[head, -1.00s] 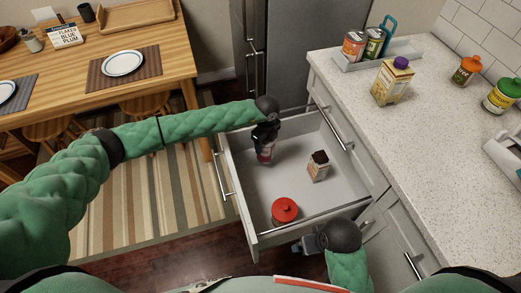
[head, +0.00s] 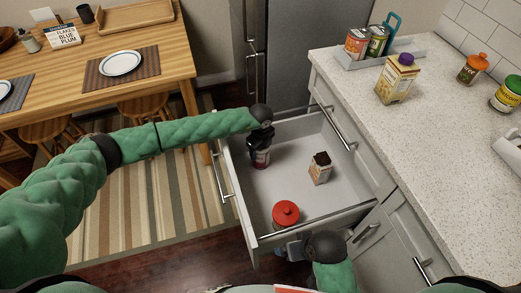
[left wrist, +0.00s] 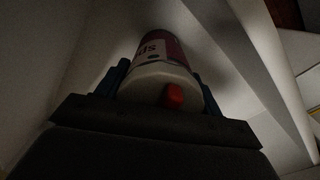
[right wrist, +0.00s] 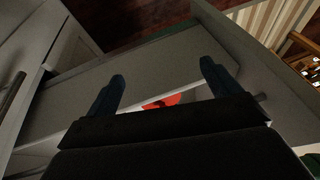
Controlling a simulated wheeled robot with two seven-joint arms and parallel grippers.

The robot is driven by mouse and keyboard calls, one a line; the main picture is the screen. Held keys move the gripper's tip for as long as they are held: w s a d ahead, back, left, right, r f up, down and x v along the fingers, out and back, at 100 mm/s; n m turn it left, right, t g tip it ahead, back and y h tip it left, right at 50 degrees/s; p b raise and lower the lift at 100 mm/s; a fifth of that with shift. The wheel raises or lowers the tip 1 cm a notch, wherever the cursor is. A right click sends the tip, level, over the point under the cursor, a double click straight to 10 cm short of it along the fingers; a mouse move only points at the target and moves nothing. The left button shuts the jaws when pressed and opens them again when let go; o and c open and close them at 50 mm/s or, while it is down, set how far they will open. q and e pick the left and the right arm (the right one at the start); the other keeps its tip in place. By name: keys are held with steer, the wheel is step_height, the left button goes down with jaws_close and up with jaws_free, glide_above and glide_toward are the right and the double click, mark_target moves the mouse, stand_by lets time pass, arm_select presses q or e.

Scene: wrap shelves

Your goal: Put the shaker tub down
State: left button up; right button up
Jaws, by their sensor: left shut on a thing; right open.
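The shaker tub (head: 261,158) is in the far left corner area of the open drawer (head: 291,190). My left gripper (head: 262,141) is shut on it from above. In the left wrist view the tub (left wrist: 158,70) shows a white lid with a red flap and a dark red label, between the fingers (left wrist: 160,85). Whether its base touches the drawer floor is hard to tell. My right gripper (head: 291,249) is open and empty by the drawer front; its spread fingers show in the right wrist view (right wrist: 161,72).
A small carton (head: 320,169) and a red-lidded jar (head: 286,212) stand in the drawer, with bare floor between them. The counter (head: 425,140) on the right holds a purple-capped carton (head: 397,80), a tray of cans and jars. A dining table (head: 180,55) stands at left.

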arm_select(q)
steer(key=shift+f, duration=0.15)
arm_select(e)
steer(key=shift+f, duration=0.15)
arm_select(q)
steer(key=o, duration=1.3)
step_height(320, 180, up, 7)
steer(key=p, duration=0.3)
steer(key=shift+f+p, duration=0.2)
steer(key=shift+p, duration=0.2)
arm_select(e)
steer(key=s+d+r+g+h, duration=0.1)
steer(key=s+d+r, duration=0.1)
steer(key=d+r, duration=0.35)
arm_select(q)
step_height(320, 180, up, 3)
steer(key=shift+r+p, duration=0.2)
steer(key=shift+p, duration=0.75)
step_height(320, 180, up, 2)
steer(key=shift+r+p, duration=0.15)
steer(key=shift+p, duration=0.4)
arm_select(e)
steer(key=d+x, duration=0.1)
steer(key=x, duration=0.7)
steer(key=shift+f+m+g+h, duration=0.3)
steer(key=shift+g+h, duration=0.1)
arm_select(q)
steer(key=shift+s, duration=0.1)
